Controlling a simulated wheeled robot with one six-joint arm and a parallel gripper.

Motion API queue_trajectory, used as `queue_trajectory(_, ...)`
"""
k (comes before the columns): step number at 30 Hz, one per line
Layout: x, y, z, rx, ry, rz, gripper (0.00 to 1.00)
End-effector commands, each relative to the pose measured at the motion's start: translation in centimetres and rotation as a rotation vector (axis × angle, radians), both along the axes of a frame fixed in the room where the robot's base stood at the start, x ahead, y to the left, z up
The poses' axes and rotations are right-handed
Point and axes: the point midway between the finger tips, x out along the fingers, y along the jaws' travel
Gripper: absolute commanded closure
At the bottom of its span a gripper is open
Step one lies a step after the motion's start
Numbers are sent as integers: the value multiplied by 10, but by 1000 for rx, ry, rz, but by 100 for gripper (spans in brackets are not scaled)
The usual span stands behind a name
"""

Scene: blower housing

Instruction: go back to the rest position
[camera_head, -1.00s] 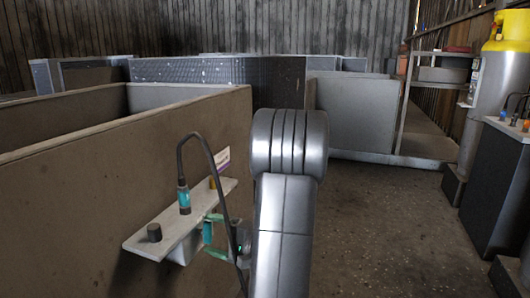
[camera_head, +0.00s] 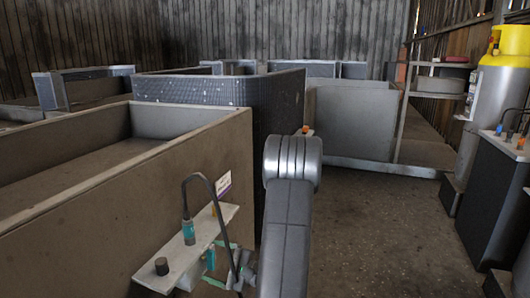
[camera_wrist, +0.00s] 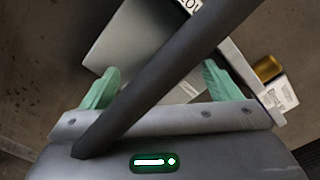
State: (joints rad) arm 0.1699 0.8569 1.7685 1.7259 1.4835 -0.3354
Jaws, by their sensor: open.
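My gripper (camera_head: 213,268) is low in the head view, beside and below the grey shelf plate (camera_head: 180,262) on the front wall of the brown housing. The wrist view shows its two green fingers (camera_wrist: 160,74) spread apart with nothing seen held between them. A teal connector (camera_head: 188,231) stands upright on the plate, with a black cable (camera_head: 212,184) arching from its top down towards my gripper. A thick dark cable crosses the wrist view diagonally and hides part of the space between the fingers. I cannot tell whether the fingers touch the plate.
The open-topped brown housing (camera_head: 120,200) fills the left. A black knob (camera_head: 161,266) and a brass fitting (camera_wrist: 267,68) sit on the plate. Grey bins (camera_head: 350,122) stand behind. A gas cylinder (camera_head: 488,100) and dark cabinet (camera_head: 490,195) are at right. The floor (camera_head: 385,230) between is clear.

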Motion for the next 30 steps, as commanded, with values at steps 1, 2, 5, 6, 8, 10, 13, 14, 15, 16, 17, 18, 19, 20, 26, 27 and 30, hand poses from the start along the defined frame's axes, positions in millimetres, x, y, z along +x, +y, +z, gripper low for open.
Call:
queue_trajectory(1,0,0,5,10,27,0,16)
queue_trajectory(2,0,0,5,16,45,0,16)
queue_trajectory(5,0,0,5,37,103,0,16)
queue_trajectory(6,0,0,5,45,126,-1,16)
queue_trajectory(8,0,0,5,58,161,-1,16)
queue_trajectory(10,0,0,5,73,203,-1,16)
queue_trajectory(13,1,0,5,94,263,-1,16)
queue_trajectory(14,1,0,5,101,280,-1,16)
queue_trajectory(15,1,0,5,109,303,-1,16)
queue_trajectory(16,1,0,5,116,323,-1,16)
queue_trajectory(17,1,0,6,122,340,-1,16)
queue_trajectory(18,1,0,6,131,364,-1,16)
queue_trajectory(19,1,0,5,138,382,-1,16)
queue_trajectory(20,1,0,6,145,402,-1,16)
queue_trajectory(26,1,-1,6,191,525,-1,16)
queue_trajectory(27,2,-1,6,200,549,-1,16)
queue_trajectory(30,2,-1,6,223,613,-1,16)
